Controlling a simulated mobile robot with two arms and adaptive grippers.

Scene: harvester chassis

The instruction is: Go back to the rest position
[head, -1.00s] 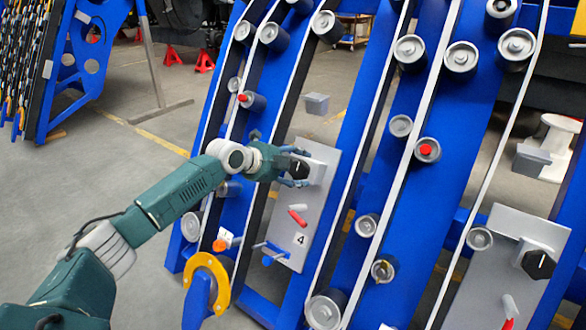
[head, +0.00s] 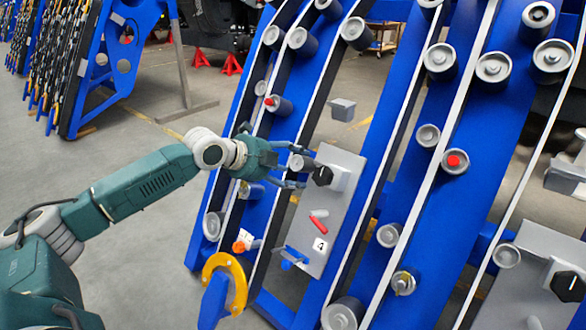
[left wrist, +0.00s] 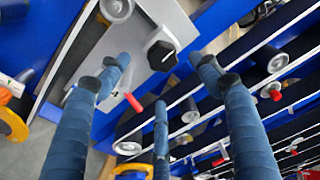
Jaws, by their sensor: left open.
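My left gripper (head: 298,166) is open and empty in the head view. Its fingers point right, at the grey panel (head: 342,180) marked 4. A black knob (head: 322,176) on that panel is just beyond the fingertips, with a small gap. In the left wrist view the blue fingers (left wrist: 160,95) are spread, with nothing between them, and the black knob (left wrist: 162,56) shows past them. A red-handled lever (head: 319,222) is on the panel below the knob. My right gripper is not in the views.
Blue chassis frames with belts and rollers (head: 439,60) fill the middle and right. A second grey panel with a black knob (head: 569,286) is at lower right. A yellow ring (head: 238,290) is below my left arm. Open grey floor (head: 150,250) lies at left.

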